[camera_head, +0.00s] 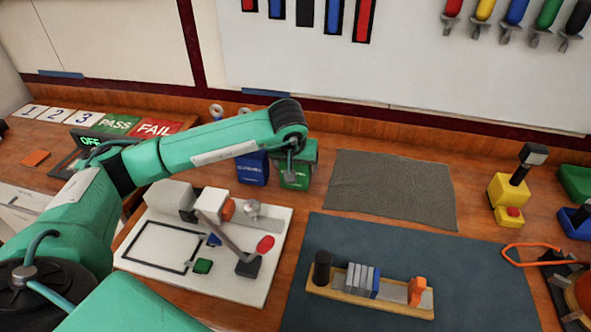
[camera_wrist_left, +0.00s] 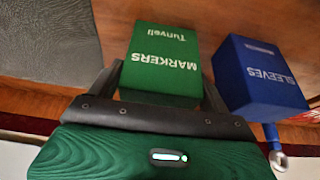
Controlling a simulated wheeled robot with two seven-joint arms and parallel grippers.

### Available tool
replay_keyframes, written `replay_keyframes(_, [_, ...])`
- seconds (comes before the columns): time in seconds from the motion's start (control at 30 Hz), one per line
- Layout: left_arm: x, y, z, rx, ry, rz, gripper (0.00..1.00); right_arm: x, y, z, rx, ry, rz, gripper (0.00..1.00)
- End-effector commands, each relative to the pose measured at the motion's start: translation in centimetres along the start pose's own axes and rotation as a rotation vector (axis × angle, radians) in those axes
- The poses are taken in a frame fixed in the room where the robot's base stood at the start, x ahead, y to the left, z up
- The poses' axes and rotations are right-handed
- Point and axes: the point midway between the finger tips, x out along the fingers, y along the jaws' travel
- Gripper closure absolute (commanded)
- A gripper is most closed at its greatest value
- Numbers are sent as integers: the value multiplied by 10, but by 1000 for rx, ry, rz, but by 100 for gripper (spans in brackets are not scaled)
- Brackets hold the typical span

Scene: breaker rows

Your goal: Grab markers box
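The green markers box (camera_head: 295,180) stands at the back of the wooden bench, to the right of the blue sleeves box (camera_head: 252,168). In the left wrist view the markers box (camera_wrist_left: 160,62) shows its white lettering upside down, with the sleeves box (camera_wrist_left: 260,75) to its right. My left gripper (camera_head: 291,150) is at the markers box, in front of part of it in the head view. Its dark fingers (camera_wrist_left: 160,88) are spread, one at each side of the box. I cannot tell whether they touch it. My right gripper is out of view.
A grey cloth (camera_head: 390,190) lies right of the boxes. A white board (camera_head: 245,285) with small parts is in front, and a blue-grey mat (camera_head: 480,285) holds a wooden tray (camera_head: 350,298). A yellow device (camera_head: 508,195) stands at right.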

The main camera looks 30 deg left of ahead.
Motion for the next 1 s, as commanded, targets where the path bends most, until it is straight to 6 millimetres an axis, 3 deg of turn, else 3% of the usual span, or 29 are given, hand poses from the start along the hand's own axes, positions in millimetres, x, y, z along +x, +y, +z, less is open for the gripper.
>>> replay_keyframes(0.03, [0,0,0,0,0,0,30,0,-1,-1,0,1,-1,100])
replay_keyframes(0.2, [0,0,0,0,0,0,63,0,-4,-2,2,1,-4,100])
replay_keyframes(0.23, [-1,0,-1,-1,2,1,65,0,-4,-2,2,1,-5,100])
replay_keyframes(0.67, [-12,0,-6,-1,3,1,65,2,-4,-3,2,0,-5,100])
replay_keyframes(0.87, [-42,0,-19,-2,7,3,65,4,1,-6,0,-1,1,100])
replay_keyframes(1.0, [-74,0,-32,-1,8,3,65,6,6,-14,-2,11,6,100])
